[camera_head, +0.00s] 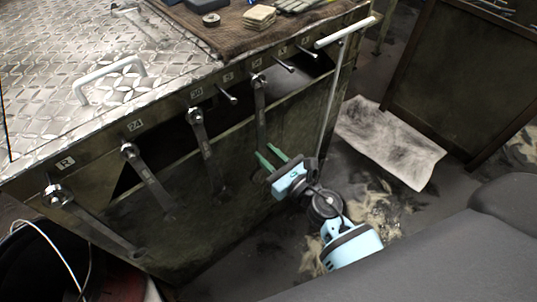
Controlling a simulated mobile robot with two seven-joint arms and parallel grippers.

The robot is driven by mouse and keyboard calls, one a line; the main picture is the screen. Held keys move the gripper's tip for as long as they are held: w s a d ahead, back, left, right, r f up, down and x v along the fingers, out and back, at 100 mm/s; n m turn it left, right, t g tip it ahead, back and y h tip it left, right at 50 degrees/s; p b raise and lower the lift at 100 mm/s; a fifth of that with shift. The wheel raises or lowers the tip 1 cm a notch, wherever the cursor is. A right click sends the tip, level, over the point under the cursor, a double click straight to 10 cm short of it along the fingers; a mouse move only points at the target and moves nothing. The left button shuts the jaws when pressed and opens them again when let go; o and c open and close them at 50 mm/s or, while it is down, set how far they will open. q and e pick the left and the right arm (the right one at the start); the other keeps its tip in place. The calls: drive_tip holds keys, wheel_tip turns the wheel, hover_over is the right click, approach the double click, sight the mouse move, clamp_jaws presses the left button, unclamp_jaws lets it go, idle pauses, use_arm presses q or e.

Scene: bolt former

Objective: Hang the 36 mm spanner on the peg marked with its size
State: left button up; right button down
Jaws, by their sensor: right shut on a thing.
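Several open-jawed spanners hang in a row from pegs on the side of the bench, each peg with a small size label above it. My right gripper (270,154), with green fingers, is shut at the lower part of the rightmost hanging spanner (260,103). The top of that spanner is at a peg under a label (257,62) too small to read surely. Left of it, a bare peg (229,98) sticks out under another label (228,77). Another spanner (202,135) hangs under the label that looks like 30 (196,93). My left gripper is not in view.
Two more spanners (148,175) and (95,223) hang at the left. Bare pegs (284,66) and (308,51) are at the right, near a white rail (345,32). The bench top (60,85) is patterned metal. A pale sheet (390,142) lies on the floor.

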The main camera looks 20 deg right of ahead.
drive_tip(key=shift+w+r, duration=0.1)
drive_tip(key=shift+r, duration=0.05)
drive_tip(key=c, duration=1)
unclamp_jaws()
drive_tip(key=shift+c, duration=0.2)
drive_tip(key=shift+f, duration=0.25)
drive_tip(key=b+v, duration=0.1)
drive_tip(key=v, duration=0.7)
drive_tip(key=shift+r, duration=0.2)
